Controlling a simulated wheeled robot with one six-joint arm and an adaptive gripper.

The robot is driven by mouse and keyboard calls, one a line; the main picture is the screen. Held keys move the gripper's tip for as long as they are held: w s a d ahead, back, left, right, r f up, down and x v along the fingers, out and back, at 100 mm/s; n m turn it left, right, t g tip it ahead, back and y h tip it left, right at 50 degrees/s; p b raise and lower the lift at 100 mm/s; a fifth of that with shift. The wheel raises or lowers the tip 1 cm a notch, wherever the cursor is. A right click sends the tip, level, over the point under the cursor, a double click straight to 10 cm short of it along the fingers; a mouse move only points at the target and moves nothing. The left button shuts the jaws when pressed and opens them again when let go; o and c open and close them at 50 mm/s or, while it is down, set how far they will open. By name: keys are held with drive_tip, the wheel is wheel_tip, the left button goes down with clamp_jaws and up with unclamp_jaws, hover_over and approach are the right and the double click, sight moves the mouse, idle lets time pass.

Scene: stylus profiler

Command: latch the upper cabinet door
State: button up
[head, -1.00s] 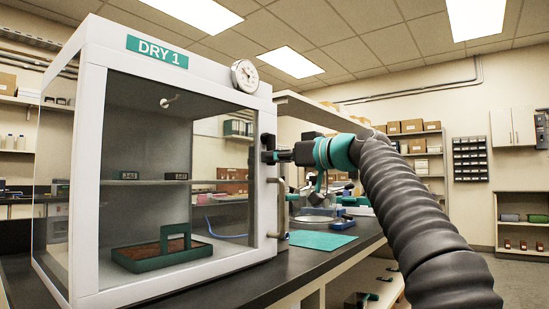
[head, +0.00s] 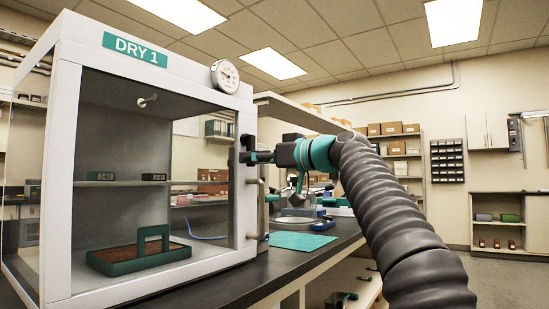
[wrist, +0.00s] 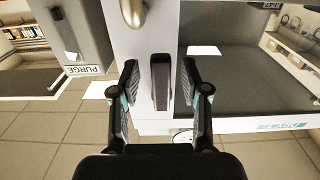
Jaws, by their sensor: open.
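The white cabinet (head: 65,190) labelled DRY 1 stands at the left of the head view. Its glass-fronted door (head: 215,262) looks closed against the frame, though I cannot tell if it sits fully flush. A metal bar handle (head: 262,208) is at the door's right side and also shows at the top of the wrist view (wrist: 132,12). A dark latch lever (wrist: 160,82) lies lengthwise on the white door edge in the wrist view. My gripper (wrist: 160,78) is open, one finger on each side of the lever, with visible gaps. In the head view my gripper (head: 246,156) hides the latch.
A round gauge (head: 225,76) sits on the cabinet top. The dark bench (head: 285,268) carries a teal mat (head: 300,240) and instruments right of the cabinet. A grey box marked PURGE (wrist: 75,40) is beside the cabinet in the wrist view. Open floor lies at right.

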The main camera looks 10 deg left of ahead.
drive_tip(key=v, duration=1.1)
drive_tip(key=shift+d, duration=0.35)
drive_tip(key=shift+s, duration=0.1)
drive_tip(key=w+d+f+m+t+h, duration=0.15)
drive_tip(key=w+f+m+h, duration=0.35)
drive_tip(key=f, duration=0.6)
drive_tip(key=s+d+f+m+g+h, duration=0.1)
drive_tip(key=d+f+m+h, duration=0.15)
drive_tip(key=f, duration=0.45)
drive_tip(key=s+d+f+m+h, duration=0.1)
drive_tip(key=d+f+m, duration=0.2)
drive_tip(key=f, duration=0.3)
drive_tip(key=s+d+f+m+h+p, duration=0.1)
drive_tip(key=s+d+f+h, duration=0.1)
drive_tip(key=s+d+f, duration=0.3)
drive_tip(key=s+d+f+m+g+h+p, duration=0.1)
drive_tip(key=s+d+f+h, duration=0.2)
drive_tip(key=s+d+f, duration=0.3)
drive_tip(key=s+d+f+m+g+h+p, duration=0.1)
drive_tip(key=s+d+f+h, duration=0.2)
drive_tip(key=s+f, duration=1)
drive_tip(key=s+d, duration=0.2)
drive_tip(key=s, duration=0.5)
drive_tip(key=shift+s+d, duration=0.2)
drive_tip(key=shift+d, duration=0.1)
